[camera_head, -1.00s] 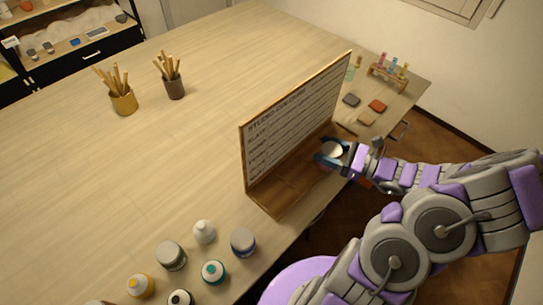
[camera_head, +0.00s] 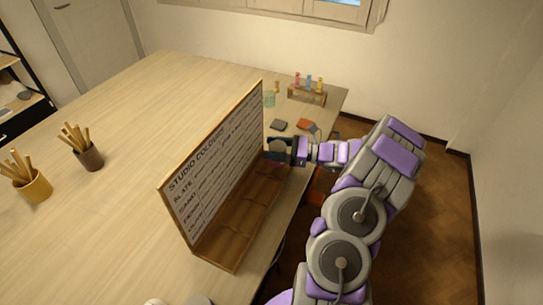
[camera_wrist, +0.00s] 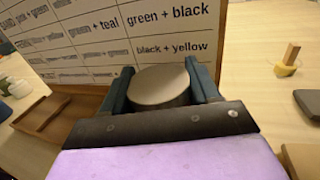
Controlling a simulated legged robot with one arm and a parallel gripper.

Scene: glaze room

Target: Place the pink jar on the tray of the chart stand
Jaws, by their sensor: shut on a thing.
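The chart stand (camera_head: 215,175) is an upright board with rows of text and a brown wooden tray (camera_head: 225,245) along its foot. It also shows in the wrist view, with the board (camera_wrist: 95,45) behind and the tray (camera_wrist: 45,118) at left. My gripper (camera_head: 275,148) is at the far end of the tray, close to the board. In the wrist view my gripper (camera_wrist: 160,82) is shut on a jar (camera_wrist: 158,86), its flat pale top between the dark fingers. The jar's sides are mostly hidden and its pink colour does not show. I cannot tell whether it touches the tray.
Beyond the stand are dark and orange tiles (camera_head: 305,124) and a small rack of coloured vials (camera_head: 307,93). Two brush pots, yellow (camera_head: 36,188) and brown (camera_head: 90,158), stand at left.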

